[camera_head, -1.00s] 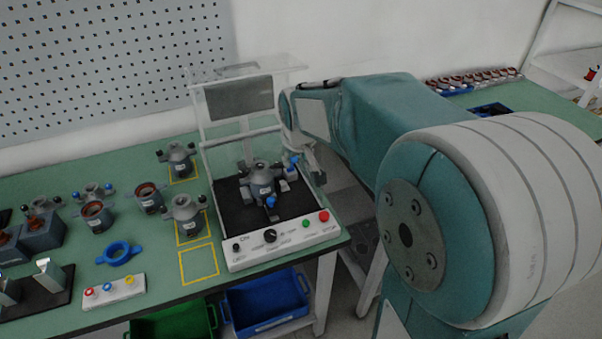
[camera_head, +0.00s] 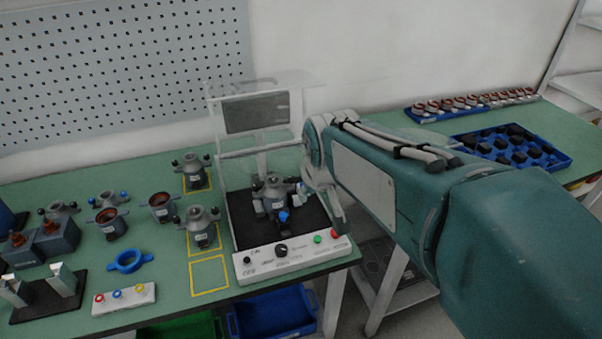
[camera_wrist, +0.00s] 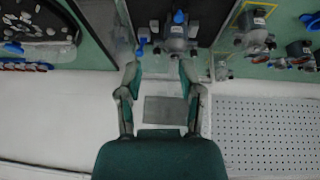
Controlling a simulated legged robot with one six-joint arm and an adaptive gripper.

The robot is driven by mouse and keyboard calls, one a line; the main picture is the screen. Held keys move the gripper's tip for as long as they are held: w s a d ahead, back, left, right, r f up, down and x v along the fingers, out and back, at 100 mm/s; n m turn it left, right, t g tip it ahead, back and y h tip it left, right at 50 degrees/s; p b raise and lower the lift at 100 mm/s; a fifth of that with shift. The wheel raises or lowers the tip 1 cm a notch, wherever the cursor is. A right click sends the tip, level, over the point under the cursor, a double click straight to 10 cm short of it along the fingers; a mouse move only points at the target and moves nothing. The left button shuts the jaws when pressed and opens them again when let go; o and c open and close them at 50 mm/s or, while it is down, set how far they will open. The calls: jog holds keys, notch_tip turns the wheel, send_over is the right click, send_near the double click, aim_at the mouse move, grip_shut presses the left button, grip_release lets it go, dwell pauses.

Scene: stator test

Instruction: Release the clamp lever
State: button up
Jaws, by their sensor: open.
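A grey stator housing (camera_head: 272,194) sits on the black bed of the test station (camera_head: 285,263). It also shows upside down in the wrist view (camera_wrist: 178,32). A blue-tipped handle (camera_head: 283,215) points to its front. The clamp lever, with a blue end, appears to be the small blue part at the housing's right side (camera_head: 301,187); in the wrist view it (camera_wrist: 142,43) stands just beyond my fingertips, nearer the left finger. My gripper (camera_wrist: 160,70) is open and empty. In the head view my gripper (camera_head: 327,188) is at the station's right side, partly hidden by my arm.
A clear cover with a grey panel (camera_head: 256,112) stands raised over the station. Several similar housings (camera_head: 202,228) stand to its left. A blue ring (camera_head: 129,261) and a button box (camera_head: 124,299) lie on the green table. A blue tray of black parts (camera_head: 510,146) is behind my arm.

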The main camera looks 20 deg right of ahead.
jog(key=c, duration=0.4)
jog(key=shift+w+f+m, duration=0.2)
jog(key=shift+m, duration=0.2)
grip_shut()
jog(key=w+d+f+m+t+y, duration=0.1)
jog(key=w+d+f+m+t, duration=0.1)
jog(key=w+d+m, duration=0.45)
jog(key=w+d+f+m+t+y, duration=0.1)
jog(key=w+d+f+m, duration=0.15)
jog(key=m, duration=0.75)
jog(key=w+r+x, duration=0.1)
jog(key=x, duration=1.2)
jog(key=shift+w, duration=0.3)
jog(key=shift+a+f, duration=0.1)
jog(key=shift+a, duration=0.05)
